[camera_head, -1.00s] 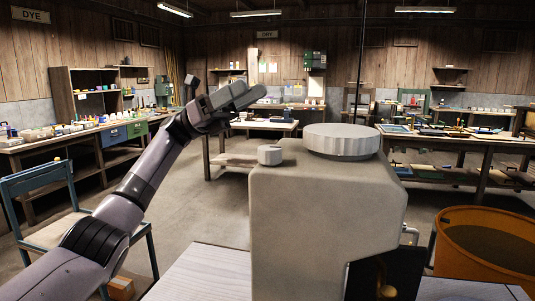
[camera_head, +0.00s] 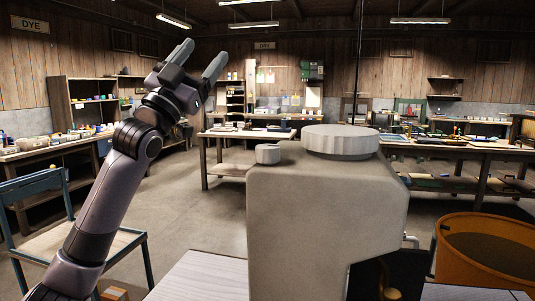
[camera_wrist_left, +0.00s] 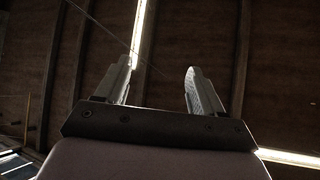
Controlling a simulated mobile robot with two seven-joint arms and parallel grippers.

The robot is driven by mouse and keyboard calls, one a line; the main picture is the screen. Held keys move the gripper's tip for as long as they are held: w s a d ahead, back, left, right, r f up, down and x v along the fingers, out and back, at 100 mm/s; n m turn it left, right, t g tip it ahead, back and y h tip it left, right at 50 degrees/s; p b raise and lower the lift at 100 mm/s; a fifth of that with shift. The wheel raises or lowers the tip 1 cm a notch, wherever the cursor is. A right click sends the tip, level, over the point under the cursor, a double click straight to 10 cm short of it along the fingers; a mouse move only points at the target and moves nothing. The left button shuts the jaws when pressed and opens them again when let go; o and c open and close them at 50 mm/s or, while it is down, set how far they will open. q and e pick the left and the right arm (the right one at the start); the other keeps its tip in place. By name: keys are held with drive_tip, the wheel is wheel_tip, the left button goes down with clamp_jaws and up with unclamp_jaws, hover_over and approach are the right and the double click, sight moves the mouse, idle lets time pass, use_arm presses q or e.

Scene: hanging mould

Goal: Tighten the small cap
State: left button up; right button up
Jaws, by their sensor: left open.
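The hanging mould is a large pale grey block (camera_head: 318,215) in the middle of the head view. The small cap (camera_head: 268,154) sits upright on its top at the left. A large ribbed cap (camera_head: 341,141) sits on top to the right of it. My left gripper (camera_head: 203,53) is raised to the left of the mould and above the small cap's height, apart from it, fingers pointing up. It is open and empty; in the left wrist view its two fingers (camera_wrist_left: 157,84) stand apart against the dark ceiling. My right gripper is not in view.
A blue chair (camera_head: 75,240) stands at the lower left. An orange tub (camera_head: 450,264) is at the lower right. A pale tabletop (camera_head: 200,277) lies below the mould. Workbenches line the room behind. The air between gripper and small cap looks clear.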

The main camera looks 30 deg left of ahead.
use_arm(q)
drive_tip(key=s+d+f+n+g+h, duration=0.2)
drive_tip(key=d+f+n+g, duration=0.1)
drive_tip(key=d+f+g, duration=0.4)
drive_tip(key=g+h+b, duration=0.1)
drive_tip(key=g, duration=0.2)
approach(258, 151)
drive_tip(key=x, duration=0.5)
drive_tip(key=shift+a, duration=0.15)
drive_tip(key=shift+w+d, duration=0.3)
drive_tip(key=shift+w, duration=0.2)
drive_tip(key=p+x, duration=0.1)
drive_tip(key=x, duration=0.4)
drive_tip(key=shift+w+d, duration=0.25)
drive_tip(key=shift+w, duration=0.25)
drive_tip(key=c, duration=0.9)
